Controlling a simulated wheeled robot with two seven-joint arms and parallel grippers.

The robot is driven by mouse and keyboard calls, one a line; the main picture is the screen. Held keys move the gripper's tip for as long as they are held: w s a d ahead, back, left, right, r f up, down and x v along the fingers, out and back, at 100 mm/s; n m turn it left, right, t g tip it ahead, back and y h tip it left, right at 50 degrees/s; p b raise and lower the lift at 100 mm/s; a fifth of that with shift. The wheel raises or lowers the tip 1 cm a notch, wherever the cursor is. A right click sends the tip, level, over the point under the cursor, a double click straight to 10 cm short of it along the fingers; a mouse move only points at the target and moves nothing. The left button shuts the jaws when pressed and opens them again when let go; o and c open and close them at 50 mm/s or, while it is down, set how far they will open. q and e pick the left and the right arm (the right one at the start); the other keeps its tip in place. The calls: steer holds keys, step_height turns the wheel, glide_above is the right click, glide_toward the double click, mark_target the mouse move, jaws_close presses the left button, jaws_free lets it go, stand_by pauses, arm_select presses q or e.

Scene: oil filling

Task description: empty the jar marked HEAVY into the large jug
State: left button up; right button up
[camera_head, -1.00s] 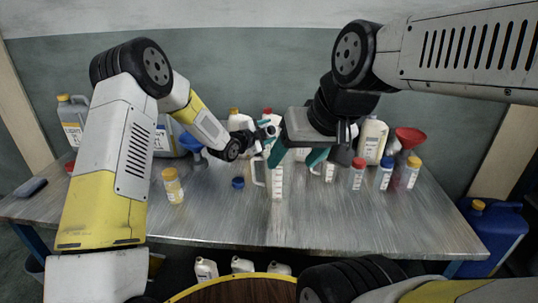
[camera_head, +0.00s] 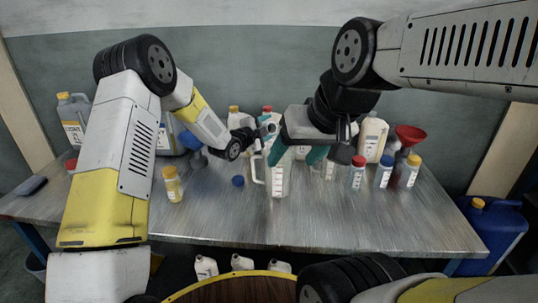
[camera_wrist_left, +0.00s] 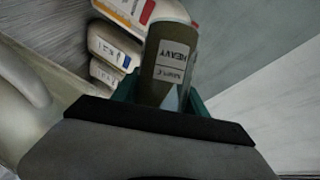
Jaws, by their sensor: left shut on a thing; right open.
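The jar marked HEAVY (camera_wrist_left: 175,55) shows in the left wrist view, with a dark olive body and a pale label. My left gripper (camera_head: 266,130) is shut on it, with teal fingers at its sides, above and behind the large jug in the head view. The jar is mostly hidden there; its tilt and any flow are unclear. The large jug (camera_head: 279,185) is clear with red marks and a handle on its left, and stands on the bench. My right gripper (camera_head: 297,155) is open, pointing down at the jug's top and partly hiding it.
A yellow-capped bottle (camera_head: 173,186) and a loose blue cap (camera_head: 238,181) are left of the jug. Red-, blue- and yellow-capped bottles and a red funnel (camera_head: 409,135) stand on the right. The bench front (camera_head: 320,220) is clear.

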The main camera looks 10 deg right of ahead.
mark_target(272, 123)
arm_select(q)
steer(key=shift+r+m, duration=0.25)
steer(key=shift+m, duration=0.05)
steer(key=shift+s+d+r+m+t+p, duration=0.25)
steer(key=shift+s+m+p, duration=0.1)
steer(key=shift+p, duration=0.15)
steer(key=shift+s+d+r+m+t+p, duration=0.1)
steer(key=shift+s+r+m+t+p, duration=0.1)
steer(key=shift+s+m+p, duration=0.2)
stand_by(0.6)
steer(key=shift+f+m+t+h+p, duration=0.3)
steer(key=shift+m+h+p, duration=0.1)
steer(key=shift+m+p, duration=0.4)
stand_by(0.6)
steer(key=shift+s+d+r+m+t+h, duration=0.1)
steer(key=shift+s+r+m+t+h, duration=0.1)
steer(key=shift+r+m, duration=0.35)
steer(key=shift+s+d+r+m+t+h, duration=0.1)
steer(key=shift+r+m+t, duration=0.1)
steer(key=shift+m, duration=0.5)
stand_by(0.9)
steer(key=shift+s+d+r+m+h, duration=0.1)
steer(key=shift+s+r+m+h, duration=0.15)
steer(key=shift+m, duration=0.4)
steer(key=shift+s+d+r+m+h, duration=0.15)
steer(key=shift+r+m+h, duration=0.15)
steer(key=shift+m, duration=0.35)
stand_by(0.6)
